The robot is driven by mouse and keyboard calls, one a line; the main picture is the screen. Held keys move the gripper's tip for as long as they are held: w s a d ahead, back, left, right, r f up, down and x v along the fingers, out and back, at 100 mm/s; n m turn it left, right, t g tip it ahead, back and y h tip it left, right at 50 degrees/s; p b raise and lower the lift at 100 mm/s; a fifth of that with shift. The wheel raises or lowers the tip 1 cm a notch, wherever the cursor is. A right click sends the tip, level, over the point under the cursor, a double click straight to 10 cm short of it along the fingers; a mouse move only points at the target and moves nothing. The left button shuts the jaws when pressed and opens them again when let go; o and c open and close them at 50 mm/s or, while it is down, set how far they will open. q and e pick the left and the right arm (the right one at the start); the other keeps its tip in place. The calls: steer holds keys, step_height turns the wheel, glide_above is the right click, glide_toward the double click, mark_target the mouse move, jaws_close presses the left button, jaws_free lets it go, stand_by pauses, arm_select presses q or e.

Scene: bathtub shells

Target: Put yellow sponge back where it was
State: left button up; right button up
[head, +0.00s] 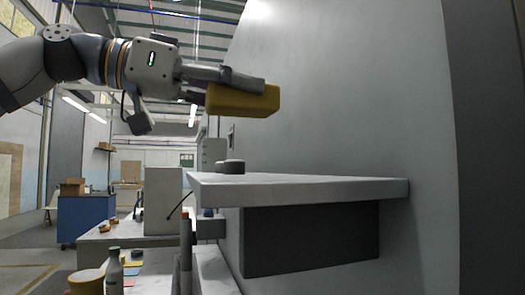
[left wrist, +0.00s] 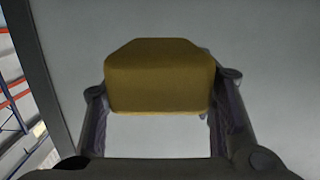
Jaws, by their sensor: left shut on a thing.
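The yellow sponge (head: 243,100) is a block held in the air in the head view, above a grey wall shelf. My left gripper (head: 240,88) comes in from the left and is shut on it. In the left wrist view the sponge (left wrist: 160,77) sits between the two fingers of my left gripper (left wrist: 160,105), with a pale surface behind it. The grey shelf (head: 310,188) is below and apart from the sponge. My right gripper is in neither view.
A small grey round object (head: 231,167) sits on the shelf's left part. A dark box (head: 312,240) is under the shelf. A grey wall (head: 350,90) rises behind.

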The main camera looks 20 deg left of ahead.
arm_select(q)
steer(key=shift+o, duration=0.2)
steer(key=d+f, duration=0.1)
steer(key=f, duration=0.1)
steer(key=s+d+f, duration=0.2)
steer(key=d+f, duration=0.1)
steer(key=shift+f, duration=0.35)
steer(key=shift+w+f, duration=0.15)
steer(key=shift+f, duration=1.25)
steer(key=o, duration=1)
steer(key=v, duration=1.2)
steer(key=shift+r, duration=0.1)
